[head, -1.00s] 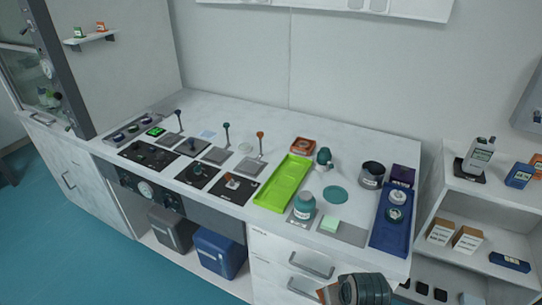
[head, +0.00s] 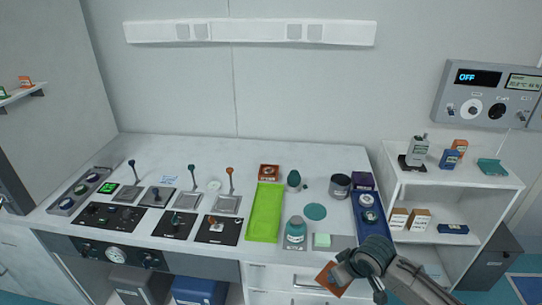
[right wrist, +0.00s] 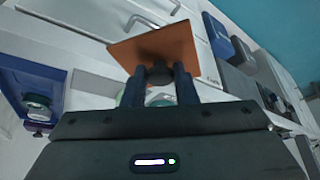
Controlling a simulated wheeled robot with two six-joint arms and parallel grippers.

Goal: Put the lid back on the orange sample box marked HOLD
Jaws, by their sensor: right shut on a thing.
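The right gripper (head: 350,266) is shut on the dark knob of a square orange lid (head: 332,279). It holds the lid tilted in front of the bench's front edge, near the drawers. The right wrist view shows the orange lid (right wrist: 150,46) beyond the fingers, with its dark knob (right wrist: 158,74) between the fingertips. A small square orange box (head: 269,172) sits at the back of the bench, behind the green tray; its top looks open. Its marking is too small to read. My left gripper is not in view.
A lime green tray (head: 265,213), a teal jar (head: 295,233), a teal disc (head: 316,211), a dark pot (head: 340,186) and a blue tray (head: 373,225) stand on the right half. Upright levers (head: 230,181) stand to the left. More orange boxes sit on side shelves (head: 459,147).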

